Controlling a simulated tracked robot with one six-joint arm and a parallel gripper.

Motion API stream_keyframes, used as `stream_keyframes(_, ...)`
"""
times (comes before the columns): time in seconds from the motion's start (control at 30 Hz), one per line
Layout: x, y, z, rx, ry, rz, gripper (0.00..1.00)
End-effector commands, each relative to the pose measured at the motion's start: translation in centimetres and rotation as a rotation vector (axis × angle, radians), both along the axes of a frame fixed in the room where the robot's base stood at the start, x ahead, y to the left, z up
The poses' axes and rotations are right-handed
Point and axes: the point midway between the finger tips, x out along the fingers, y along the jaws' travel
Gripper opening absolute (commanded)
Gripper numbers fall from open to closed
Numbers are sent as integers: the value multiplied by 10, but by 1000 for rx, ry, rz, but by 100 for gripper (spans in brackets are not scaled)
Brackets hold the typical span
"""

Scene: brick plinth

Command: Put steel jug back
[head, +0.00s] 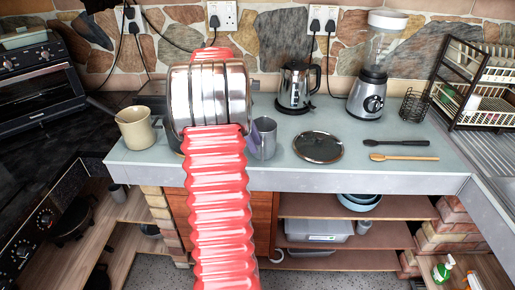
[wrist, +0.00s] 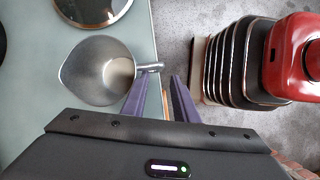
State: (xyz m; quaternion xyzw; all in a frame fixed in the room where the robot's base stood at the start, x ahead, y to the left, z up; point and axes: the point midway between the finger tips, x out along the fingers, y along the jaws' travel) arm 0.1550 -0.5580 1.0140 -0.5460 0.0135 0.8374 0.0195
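The steel jug (head: 264,138) stands on the grey-blue counter near its front edge, partly hidden behind my arm in the head view. In the wrist view the jug (wrist: 88,72) is seen from above, open and apparently empty. Its short handle (wrist: 150,67) points right, towards the counter edge. My gripper (wrist: 163,75) has two purple fingers with a narrow gap between them. The fingertips are close to the end of the handle; I cannot tell whether they touch it. Nothing is seen held between them.
A round dark lid (head: 318,147) lies right of the jug, with a black spoon (head: 400,142) and a wooden spoon (head: 404,157) beyond. A kettle (head: 296,86) and blender (head: 371,82) stand behind. A cream pot (head: 135,128) is at left. Open shelves lie below the counter.

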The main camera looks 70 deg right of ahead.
Motion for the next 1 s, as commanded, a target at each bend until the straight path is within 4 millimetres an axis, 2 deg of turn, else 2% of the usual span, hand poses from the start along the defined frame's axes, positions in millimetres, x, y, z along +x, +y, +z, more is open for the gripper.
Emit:
stream_keyframes(0.2, 17, -1, 36, -3, -2, 1, 27)
stream_keyframes(0.43, 28, -2, 63, 0, -2, 0, 27)
stream_keyframes(0.6, 31, -1, 69, 1, -1, 0, 27)
stream_keyframes(1.0, 30, -1, 69, 1, 0, -1, 27)
